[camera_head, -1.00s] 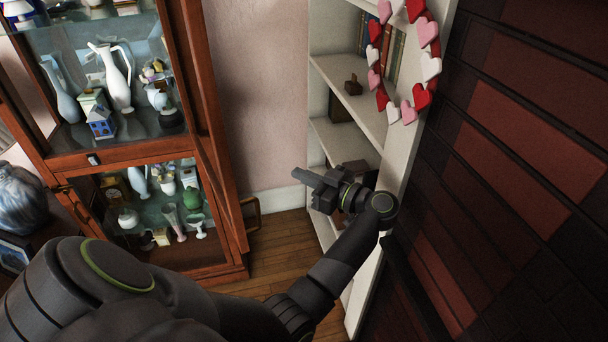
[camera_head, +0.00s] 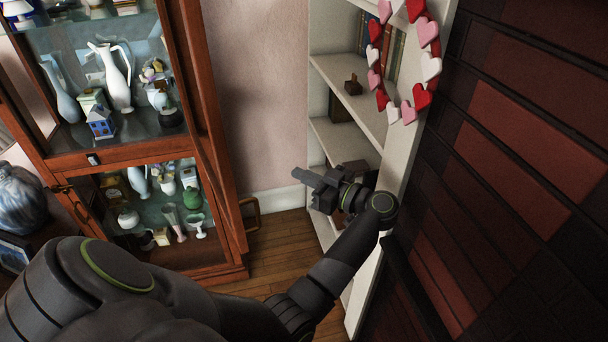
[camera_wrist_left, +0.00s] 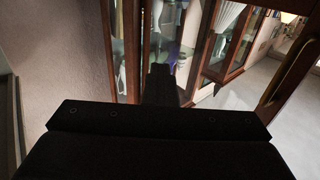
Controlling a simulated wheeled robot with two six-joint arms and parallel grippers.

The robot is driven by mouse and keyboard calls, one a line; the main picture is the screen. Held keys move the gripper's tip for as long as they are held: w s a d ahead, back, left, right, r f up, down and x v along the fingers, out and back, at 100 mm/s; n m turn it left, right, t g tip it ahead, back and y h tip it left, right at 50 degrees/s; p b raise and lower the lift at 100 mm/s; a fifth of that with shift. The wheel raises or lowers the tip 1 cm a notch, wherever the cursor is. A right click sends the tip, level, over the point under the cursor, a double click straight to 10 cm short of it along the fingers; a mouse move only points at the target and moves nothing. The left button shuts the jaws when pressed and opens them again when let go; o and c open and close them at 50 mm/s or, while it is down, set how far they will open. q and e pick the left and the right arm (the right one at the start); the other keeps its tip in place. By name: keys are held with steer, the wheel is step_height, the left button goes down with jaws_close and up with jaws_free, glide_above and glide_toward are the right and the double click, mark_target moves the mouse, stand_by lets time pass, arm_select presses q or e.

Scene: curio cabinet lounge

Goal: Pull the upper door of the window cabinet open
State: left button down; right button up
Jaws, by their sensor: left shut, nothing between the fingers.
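The wooden cabinet (camera_head: 205,110) with glass panes stands at the left in the head view. Its upper section shows white and blue vases behind glass, and its lower section shows more small ornaments. A small pale fitting (camera_head: 93,159) sits on the rail between the sections. A brass handle (camera_wrist_left: 291,72) also shows at the upper right of the left wrist view. My left gripper (camera_head: 301,176) is shut and empty, right of the cabinet and apart from it. My right gripper is not in view.
A white shelf unit (camera_head: 350,133) with books and small boxes stands close behind my left gripper. A heart garland (camera_head: 429,68) hangs on its side. A dark red brick-like surface (camera_head: 520,110) fills the right. Wood floor (camera_head: 285,238) lies open between cabinet and shelves.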

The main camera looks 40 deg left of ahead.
arm_select(q)
steer(key=c, duration=2.2)
jaws_free()
steer(key=c, duration=1.8)
jaws_free()
steer(key=shift+d, duration=0.1)
steer(key=d+b, duration=0.2)
steer(key=d, duration=0.5)
steer(key=shift+d, duration=0.15)
